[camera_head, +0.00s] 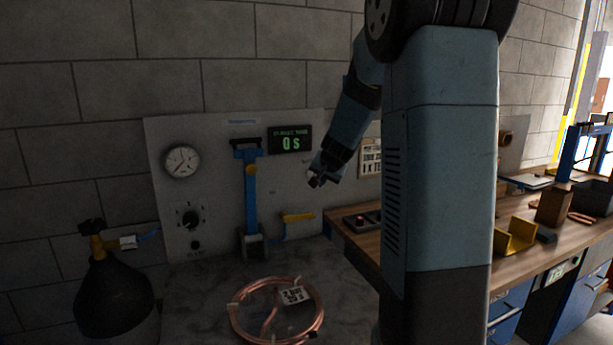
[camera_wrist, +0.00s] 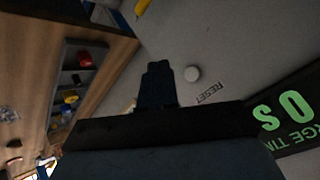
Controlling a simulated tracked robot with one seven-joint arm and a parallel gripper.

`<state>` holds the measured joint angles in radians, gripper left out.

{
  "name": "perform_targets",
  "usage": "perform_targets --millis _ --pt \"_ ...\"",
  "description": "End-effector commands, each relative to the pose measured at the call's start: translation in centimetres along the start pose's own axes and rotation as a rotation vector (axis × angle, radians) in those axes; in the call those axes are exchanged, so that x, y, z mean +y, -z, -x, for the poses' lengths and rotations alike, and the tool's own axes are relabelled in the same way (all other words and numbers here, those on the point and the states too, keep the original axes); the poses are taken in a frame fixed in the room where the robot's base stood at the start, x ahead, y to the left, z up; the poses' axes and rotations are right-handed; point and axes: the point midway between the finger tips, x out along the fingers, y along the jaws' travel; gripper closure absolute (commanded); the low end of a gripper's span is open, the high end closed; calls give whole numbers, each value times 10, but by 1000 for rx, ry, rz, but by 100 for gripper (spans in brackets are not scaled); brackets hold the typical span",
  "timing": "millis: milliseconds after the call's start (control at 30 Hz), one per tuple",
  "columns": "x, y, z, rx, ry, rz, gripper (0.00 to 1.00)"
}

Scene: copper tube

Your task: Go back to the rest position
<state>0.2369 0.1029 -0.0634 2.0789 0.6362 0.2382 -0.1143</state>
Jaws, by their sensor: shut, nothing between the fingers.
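My gripper (camera_head: 316,182) is in front of the grey panel (camera_head: 215,215), a little below and right of the timer display (camera_head: 290,139), which reads 0 s. In the wrist view my gripper (camera_wrist: 158,68) shows as a dark narrow shape, shut and empty. The tip looks apart from the button, but I cannot tell the distance. My blue arm column hides the middle right of the head view.
A copper tube coil (camera_head: 276,311) with a tag lies on the grey surface. A black tank (camera_head: 113,297) stands left. A wooden bench (camera_head: 530,255) with a yellow block (camera_head: 515,238) is right.

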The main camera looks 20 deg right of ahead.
Motion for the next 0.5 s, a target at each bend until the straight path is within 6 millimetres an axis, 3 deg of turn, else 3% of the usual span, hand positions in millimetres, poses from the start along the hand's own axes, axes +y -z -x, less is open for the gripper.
perform_targets --millis 267,367,500 --pt "-3 -3 6 -5 6 12 100" --pt "-12 -14 24 -23 21 43 100" --pt "-27 -40 64 -64 50 121 100"
